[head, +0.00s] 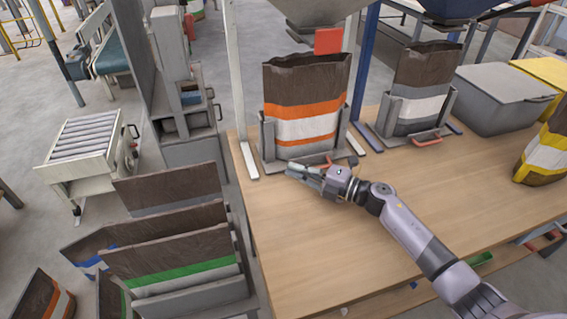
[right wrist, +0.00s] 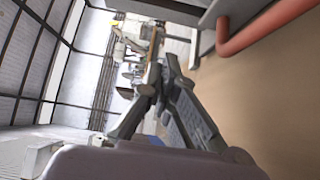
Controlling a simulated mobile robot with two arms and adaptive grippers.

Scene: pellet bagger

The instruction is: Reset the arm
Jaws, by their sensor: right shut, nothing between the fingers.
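My right gripper (head: 303,172) reaches in from the lower right in the head view. It is low over the wooden table, just in front of the grey holder (head: 268,142) with the orange-striped bag (head: 306,90). In the right wrist view its fingers (right wrist: 158,82) are together with nothing between them. A red handle (right wrist: 262,28) shows close beside it in that view; the same kind of red handle (head: 328,163) lies at the holder's front in the head view. I cannot tell whether the gripper touches it. My left gripper is not in view.
The wooden table (head: 300,225) is mostly clear in front. A grey-striped bag (head: 426,68) stands in a second holder. A grey bin (head: 500,97) and a yellow-striped bag (head: 547,155) are at the right. Several bags, one green-striped (head: 180,262), stand left of the table.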

